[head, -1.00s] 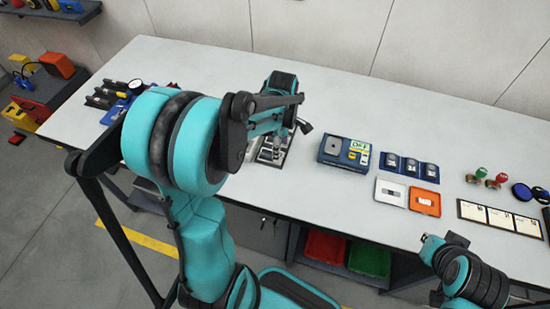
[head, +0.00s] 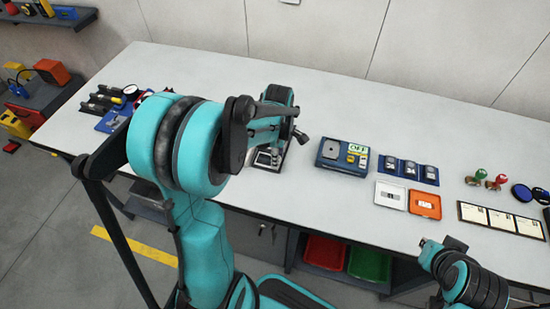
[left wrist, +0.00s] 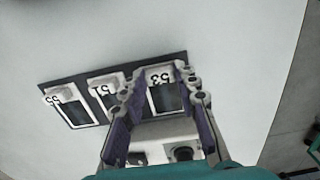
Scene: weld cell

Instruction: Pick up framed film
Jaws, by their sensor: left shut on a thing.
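Three framed films with numbered tabs stand in a row on a dark strip in the left wrist view: the left one (left wrist: 72,112), the middle one (left wrist: 107,97) and the one marked 53 (left wrist: 167,98). My left gripper (left wrist: 162,73) is shut on the film marked 53, with a purple-padded finger on each side of its light tab. That film still appears in line with the dark strip (left wrist: 45,88). In the head view, my left gripper (head: 270,154) is low over the bench, and my arm partly hides the films.
On the white bench (head: 330,105), a blue box (head: 328,160) stands right of my left gripper. Beyond it lie a blue tray (head: 428,173), an orange case (head: 424,208) and a row of cards (head: 487,217). Tools (head: 108,98) lie at the left end.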

